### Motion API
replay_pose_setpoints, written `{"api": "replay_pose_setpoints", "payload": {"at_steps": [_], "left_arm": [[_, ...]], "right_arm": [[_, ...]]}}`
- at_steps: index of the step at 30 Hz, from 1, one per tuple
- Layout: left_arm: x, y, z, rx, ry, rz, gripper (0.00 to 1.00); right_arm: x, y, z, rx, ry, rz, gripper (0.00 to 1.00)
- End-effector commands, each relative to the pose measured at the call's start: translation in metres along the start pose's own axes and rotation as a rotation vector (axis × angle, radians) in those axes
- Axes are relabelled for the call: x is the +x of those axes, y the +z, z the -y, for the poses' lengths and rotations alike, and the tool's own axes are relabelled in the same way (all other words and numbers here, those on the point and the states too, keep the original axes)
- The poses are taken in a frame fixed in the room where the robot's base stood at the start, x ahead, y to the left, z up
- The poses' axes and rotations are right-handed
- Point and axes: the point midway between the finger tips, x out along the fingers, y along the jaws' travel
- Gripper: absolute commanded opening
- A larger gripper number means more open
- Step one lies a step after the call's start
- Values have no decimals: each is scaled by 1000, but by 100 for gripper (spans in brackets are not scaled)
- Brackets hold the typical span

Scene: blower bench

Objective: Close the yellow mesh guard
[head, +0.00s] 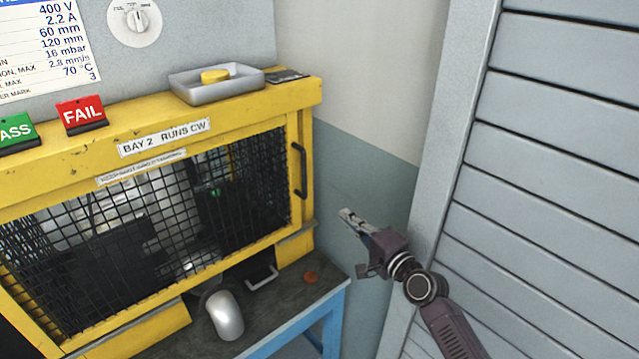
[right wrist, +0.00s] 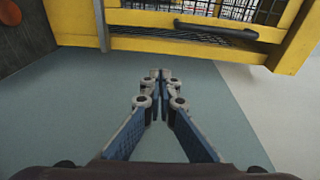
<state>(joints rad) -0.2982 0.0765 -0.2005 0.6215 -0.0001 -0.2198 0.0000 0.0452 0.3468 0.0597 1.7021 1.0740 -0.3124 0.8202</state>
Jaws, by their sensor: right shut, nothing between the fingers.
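The yellow mesh guard (head: 298,205) has a yellow frame with black wire mesh and covers the front of the yellow bay housing. It looks down over the opening; I cannot tell whether it sits fully flush. Its black bar handle (head: 299,170) is on the right side of the frame, and the handle also shows at the top of the right wrist view (right wrist: 215,30). My right gripper (head: 346,214) is shut and empty, to the right of the guard and apart from it. In the right wrist view its fingertips (right wrist: 160,74) meet below the handle. My left gripper is not in view.
A grey tray with a yellow disc (head: 215,76) sits on the housing, with FAIL (head: 82,115) and PASS signs to its left. A grey rounded object (head: 224,315) and a reddish-brown disc (head: 310,277) are at the bench front. A slatted grey panel (head: 560,170) stands right.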

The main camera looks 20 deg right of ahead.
Motion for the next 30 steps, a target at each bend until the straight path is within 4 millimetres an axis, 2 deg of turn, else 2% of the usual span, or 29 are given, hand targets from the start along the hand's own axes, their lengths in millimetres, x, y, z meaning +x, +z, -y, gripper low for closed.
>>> {"api": "replay_pose_setpoints", "payload": {"at_steps": [1,5,11,24,27,30], "left_arm": [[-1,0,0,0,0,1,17],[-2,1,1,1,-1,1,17],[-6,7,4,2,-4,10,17],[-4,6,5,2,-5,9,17],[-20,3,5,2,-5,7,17],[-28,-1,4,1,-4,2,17]], "right_arm": [[0,1,15,19,-23,7,0],[3,2,30,44,-49,15,0],[25,1,33,44,-50,13,0],[101,2,34,41,-49,13,0],[96,16,38,43,-45,15,0],[91,26,37,42,-46,15,0]]}}
